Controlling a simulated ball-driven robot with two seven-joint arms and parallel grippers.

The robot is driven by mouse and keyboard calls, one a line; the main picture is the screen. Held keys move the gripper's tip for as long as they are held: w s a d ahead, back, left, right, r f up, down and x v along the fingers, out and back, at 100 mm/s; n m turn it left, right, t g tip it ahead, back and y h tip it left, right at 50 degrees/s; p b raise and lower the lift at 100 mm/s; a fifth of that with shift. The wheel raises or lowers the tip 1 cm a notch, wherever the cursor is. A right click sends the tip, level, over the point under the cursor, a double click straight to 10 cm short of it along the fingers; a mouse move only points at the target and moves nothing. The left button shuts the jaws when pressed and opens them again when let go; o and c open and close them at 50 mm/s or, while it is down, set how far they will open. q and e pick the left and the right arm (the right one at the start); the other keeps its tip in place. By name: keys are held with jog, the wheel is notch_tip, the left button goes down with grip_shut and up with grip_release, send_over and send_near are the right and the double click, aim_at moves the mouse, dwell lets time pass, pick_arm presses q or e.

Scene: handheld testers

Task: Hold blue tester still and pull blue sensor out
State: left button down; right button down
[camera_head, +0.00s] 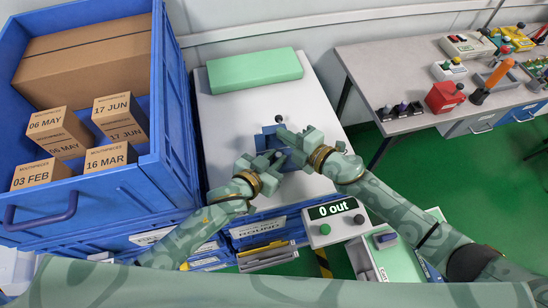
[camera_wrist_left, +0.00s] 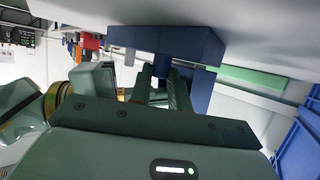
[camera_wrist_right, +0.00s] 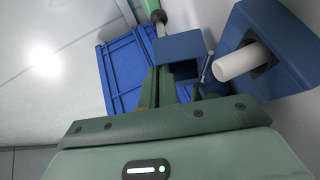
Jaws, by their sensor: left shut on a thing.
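The blue tester (camera_head: 268,139) stands on the white bench, partly hidden by my grippers. My left gripper (camera_head: 268,164) is at its near side, shut on a blue part; the left wrist view shows a blue block (camera_wrist_left: 165,42) beyond the fingers. My right gripper (camera_head: 302,148) is at the tester's right side. In the right wrist view a hollow blue block (camera_wrist_right: 182,45) is at its fingertips, and whether they grip it is unclear. Beside it, a white cylinder (camera_wrist_right: 237,62) sticks out of a blue housing (camera_wrist_right: 262,30). I cannot tell which part is the sensor.
A green box (camera_head: 254,69) lies at the back of the white bench (camera_head: 225,115). A blue crate (camera_head: 110,205) with dated cartons is at left. A "0 out" display box (camera_head: 335,220) is at the near right. A side table (camera_head: 390,65) at right carries other testers.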

pick_arm(q)
jog(key=shift+r, duration=2.55)
pick_arm(e)
jog(key=c, duration=1.6)
grip_release()
jog(key=shift+d, duration=0.1)
jog(key=v, duration=1.2)
